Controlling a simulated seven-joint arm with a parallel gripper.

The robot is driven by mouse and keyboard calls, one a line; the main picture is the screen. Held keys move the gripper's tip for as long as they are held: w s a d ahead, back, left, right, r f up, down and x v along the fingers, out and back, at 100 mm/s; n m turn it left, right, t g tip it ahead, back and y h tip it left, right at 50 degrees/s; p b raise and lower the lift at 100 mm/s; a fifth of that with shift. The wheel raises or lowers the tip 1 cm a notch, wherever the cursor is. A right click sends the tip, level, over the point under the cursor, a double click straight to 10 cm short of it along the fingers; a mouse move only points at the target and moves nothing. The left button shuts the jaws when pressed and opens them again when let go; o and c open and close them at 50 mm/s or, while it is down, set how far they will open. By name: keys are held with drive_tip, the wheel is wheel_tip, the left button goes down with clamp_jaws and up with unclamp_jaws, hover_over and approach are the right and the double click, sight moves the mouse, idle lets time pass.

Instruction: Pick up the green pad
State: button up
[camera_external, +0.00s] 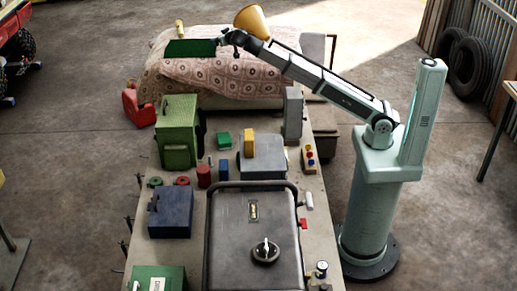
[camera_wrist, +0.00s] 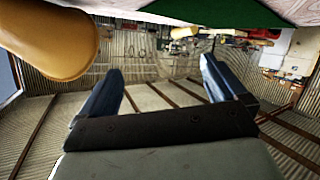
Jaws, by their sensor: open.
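The green pad (camera_external: 190,48) is flat and dark green. It lies at the far end, on or over the patterned cloth (camera_external: 215,77). In the wrist view the pad (camera_wrist: 225,11) shows as a green strip at the top edge, partly cut off by the frame. My gripper (camera_external: 223,38) is at the pad's right edge in the external view. In the wrist view its two dark blue fingers (camera_wrist: 162,68) are spread apart with nothing between them. The pad appears outside the fingers there; I cannot tell whether they touch it.
A tan cone-shaped thing (camera_external: 254,21) stands close beside my gripper; it is large at the left in the wrist view (camera_wrist: 50,38). The nearer bench holds a green box (camera_external: 176,148), a blue box (camera_external: 170,215) and a large grey case (camera_external: 235,250). Air above the bench's middle is clear.

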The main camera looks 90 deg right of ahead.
drive_tip(key=w+a+f+n+y, duration=0.1)
drive_tip(key=a+f+y, duration=0.1)
drive_tip(key=a+f, duration=0.45)
drive_tip(key=w+a+f+n+y, duration=0.1)
drive_tip(key=a+f, duration=0.3)
drive_tip(key=a, duration=0.5)
drive_tip(key=m+g+y, duration=0.5)
drive_tip(key=m, duration=0.3)
approach(224, 138)
drive_tip(key=x, duration=0.4)
drive_tip(key=shift+w+d, duration=0.2)
drive_tip(key=shift+w, duration=0.05)
drive_tip(key=shift+s+x, duration=0.2)
drive_tip(key=shift+x, duration=2.3)
drive_tip(key=shift+f, duration=0.2)
drive_tip(key=shift+c, duration=0.4)
drive_tip(key=c, duration=1)
